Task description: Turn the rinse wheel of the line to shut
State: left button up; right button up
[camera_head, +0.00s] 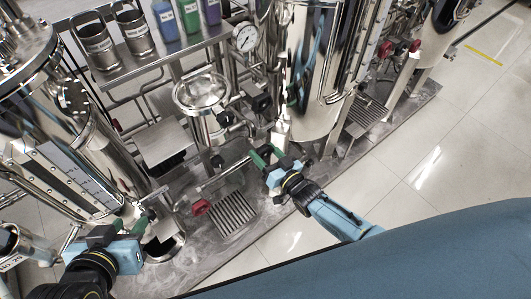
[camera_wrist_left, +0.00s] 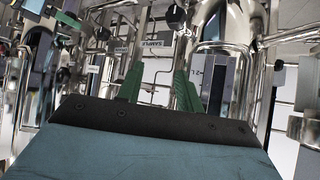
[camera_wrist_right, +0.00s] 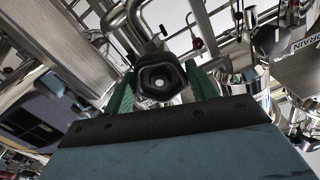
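A black, lobed hand wheel (camera_wrist_right: 160,80) shows in the right wrist view, on a steel pipe. I read no rinse label on it. My right gripper (camera_wrist_right: 160,72) has its green fingers apart, one on each side of this wheel; I cannot tell whether they touch it. My left gripper (camera_head: 138,222) is by the left vessel's foot. In the left wrist view its green fingers (camera_wrist_left: 158,88) are apart with nothing between them.
A red wheel (camera_head: 200,207) sits on a pipe between the grippers, near a drain grate (camera_head: 231,213). A tag reading DRAIN (camera_wrist_right: 304,45) and one reading SAMPLE (camera_wrist_left: 154,44) are visible. Steel vessels and pipes crowd the skid. The tiled floor (camera_head: 430,165) at right is clear.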

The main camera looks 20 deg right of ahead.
jog(key=o, duration=0.3)
pick_arm(q)
jog(key=s+a+f+g+y+p, duration=0.2)
jog(key=s+a+f+g+p, duration=0.2)
jog(key=s+f+g, duration=0.2)
notch_tip(320, 180, down, 3)
jog(key=shift+s+a+r+g, duration=0.1)
jog(key=shift+s+a+g, duration=0.3)
jog(key=shift+s, duration=0.6)
pick_arm(e)
jog(key=v, duration=1.3)
jog(key=shift+s+d, duration=0.1)
jog(key=shift+s, duration=0.1)
pick_arm(q)
jog(key=shift+d, duration=0.1)
pick_arm(e)
jog(key=shift+d, duration=0.1)
